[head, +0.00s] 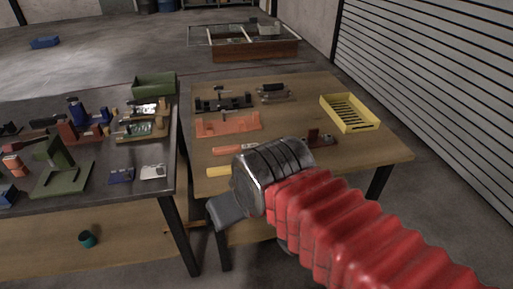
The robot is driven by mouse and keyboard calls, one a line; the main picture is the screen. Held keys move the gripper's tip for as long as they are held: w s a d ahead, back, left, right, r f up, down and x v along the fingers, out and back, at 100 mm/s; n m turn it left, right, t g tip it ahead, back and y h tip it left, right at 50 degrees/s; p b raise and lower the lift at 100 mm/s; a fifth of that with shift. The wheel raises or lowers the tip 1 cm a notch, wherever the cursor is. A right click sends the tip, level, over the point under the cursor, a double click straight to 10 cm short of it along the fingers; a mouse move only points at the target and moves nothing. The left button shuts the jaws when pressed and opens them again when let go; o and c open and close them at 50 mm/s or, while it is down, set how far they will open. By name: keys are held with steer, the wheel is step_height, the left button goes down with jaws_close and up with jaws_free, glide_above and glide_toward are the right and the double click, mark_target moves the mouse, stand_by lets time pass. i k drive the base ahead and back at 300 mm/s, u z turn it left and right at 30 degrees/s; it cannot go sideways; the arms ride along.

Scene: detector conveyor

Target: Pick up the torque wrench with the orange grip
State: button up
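A tool with an orange grip (228,150) lies on the wooden table, left of the middle of the head view. Only its grip end shows clearly; the rest passes behind my arm. Just in front of it lies a similar tool with a yellow grip (217,172), also partly hidden by my arm. My gripper (226,212) is low in the picture, nearer the camera than both grips and in front of the table's near edge. A dark grey finger shows; whether the jaws are apart or closed is hidden.
On the wooden table (300,90) are an orange rack (228,125), a black fixture (222,102) and a yellow tray (350,112). A dark workbench (105,165) with several parts and a green stand (62,168) is at left, across a narrow gap. A shutter wall is right.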

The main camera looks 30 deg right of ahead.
mark_target(229, 149)
steer(key=z, duration=0.5)
steer(key=i, duration=1)
steer(key=z, duration=0.05)
steer(key=k, duration=0.5)
steer(key=u, duration=1.35)
